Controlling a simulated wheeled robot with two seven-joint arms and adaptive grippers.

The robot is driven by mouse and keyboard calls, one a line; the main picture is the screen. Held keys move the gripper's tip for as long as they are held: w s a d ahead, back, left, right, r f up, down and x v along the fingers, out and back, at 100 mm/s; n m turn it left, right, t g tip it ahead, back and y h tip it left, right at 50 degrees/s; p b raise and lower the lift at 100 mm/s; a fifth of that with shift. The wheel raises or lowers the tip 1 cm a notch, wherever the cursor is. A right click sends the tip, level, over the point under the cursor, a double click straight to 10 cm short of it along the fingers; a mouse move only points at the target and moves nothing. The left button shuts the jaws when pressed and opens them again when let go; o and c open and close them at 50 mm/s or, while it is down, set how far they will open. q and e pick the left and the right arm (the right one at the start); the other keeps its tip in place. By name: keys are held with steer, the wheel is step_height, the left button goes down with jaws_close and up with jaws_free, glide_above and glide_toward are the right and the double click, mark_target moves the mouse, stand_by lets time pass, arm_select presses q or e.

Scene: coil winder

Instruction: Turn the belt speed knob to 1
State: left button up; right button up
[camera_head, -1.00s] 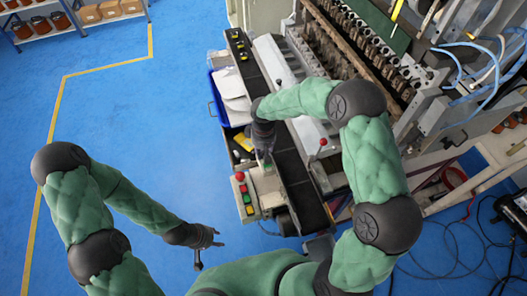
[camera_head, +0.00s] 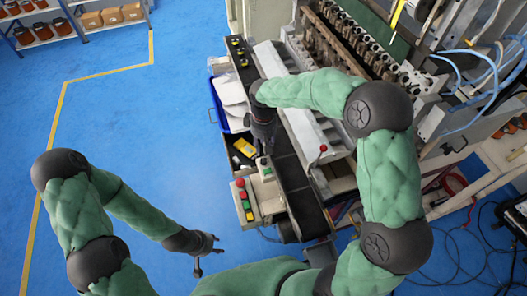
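The small pale control box (camera_head: 268,188) stands beside the dark conveyor belt (camera_head: 294,178). A tiny green spot shows on its top, but I cannot make out the belt speed knob or its setting. My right gripper (camera_head: 264,152) points down just above the far end of this box. It is dark and small against the belt, and its fingers cannot be told apart. My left gripper (camera_head: 208,256) is open and empty, low over the blue floor, well to the left of the box.
A button panel (camera_head: 244,203) with red, yellow and green buttons sits left of the box. A blue bin (camera_head: 216,104) and a yellow item (camera_head: 245,147) lie beyond. A red-tipped lever (camera_head: 323,148) stands right of the belt. Open floor (camera_head: 150,150) lies left.

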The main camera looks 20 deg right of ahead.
steer(key=shift+r, duration=1.45)
